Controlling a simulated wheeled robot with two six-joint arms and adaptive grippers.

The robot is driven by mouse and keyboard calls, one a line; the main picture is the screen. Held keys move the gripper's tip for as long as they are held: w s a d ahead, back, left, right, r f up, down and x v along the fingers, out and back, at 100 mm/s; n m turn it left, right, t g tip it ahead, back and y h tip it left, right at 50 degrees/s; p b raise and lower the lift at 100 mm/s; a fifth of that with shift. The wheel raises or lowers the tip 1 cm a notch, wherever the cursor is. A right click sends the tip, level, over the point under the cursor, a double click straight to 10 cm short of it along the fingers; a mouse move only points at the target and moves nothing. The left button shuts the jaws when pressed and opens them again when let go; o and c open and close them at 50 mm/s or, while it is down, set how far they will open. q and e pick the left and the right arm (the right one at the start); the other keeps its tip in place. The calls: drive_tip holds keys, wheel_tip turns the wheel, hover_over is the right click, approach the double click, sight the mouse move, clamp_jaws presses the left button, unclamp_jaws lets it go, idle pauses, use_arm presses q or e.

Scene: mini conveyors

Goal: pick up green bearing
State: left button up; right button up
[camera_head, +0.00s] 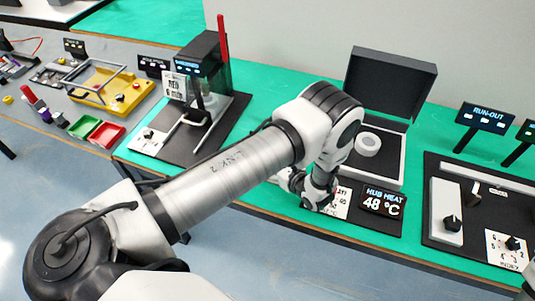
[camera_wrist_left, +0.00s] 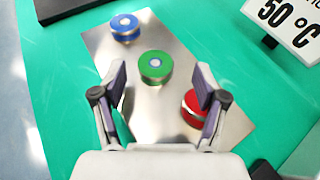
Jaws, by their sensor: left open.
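The green bearing (camera_wrist_left: 155,66) stands on a silver metal plate (camera_wrist_left: 165,115) in the left wrist view. It sits between a blue bearing (camera_wrist_left: 125,26) and a red bearing (camera_wrist_left: 196,106) on the same plate. My left gripper (camera_wrist_left: 160,84) is open, its two fingers on either side of the line to the green bearing, with nothing held. The red bearing is partly hidden behind the right-hand finger. In the head view my left gripper (camera_head: 318,192) is low over the green bench, and my arm hides the plate and bearings.
A display (camera_head: 382,202) reading a hub temperature stands right of my left gripper. Behind it is an open dark-lidded box (camera_head: 385,82) with a pale ring (camera_head: 367,143) inside. A dark stand (camera_head: 205,62) stands to the left, and a run-out station (camera_head: 486,118) to the right.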

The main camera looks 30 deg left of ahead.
use_arm(q)
drive_tip(key=shift+s+a+f, duration=0.1)
drive_tip(key=shift+a+f, duration=0.2)
drive_tip(key=shift+a, duration=0.3)
drive_tip(key=shift+s+a+f, duration=0.1)
drive_tip(key=shift+s+a, duration=0.05)
drive_tip(key=shift+a, duration=0.05)
drive_tip(key=shift+a+f, duration=0.1)
drive_tip(key=shift+f, duration=0.05)
use_arm(e)
drive_tip(key=shift+s+r, duration=0.3)
drive_tip(key=shift+r, duration=0.15)
use_arm(q)
drive_tip(key=shift+f, duration=0.1)
drive_tip(key=c, duration=1)
drive_tip(key=shift+c, duration=1.3)
use_arm(e)
drive_tip(key=shift+f, duration=0.1)
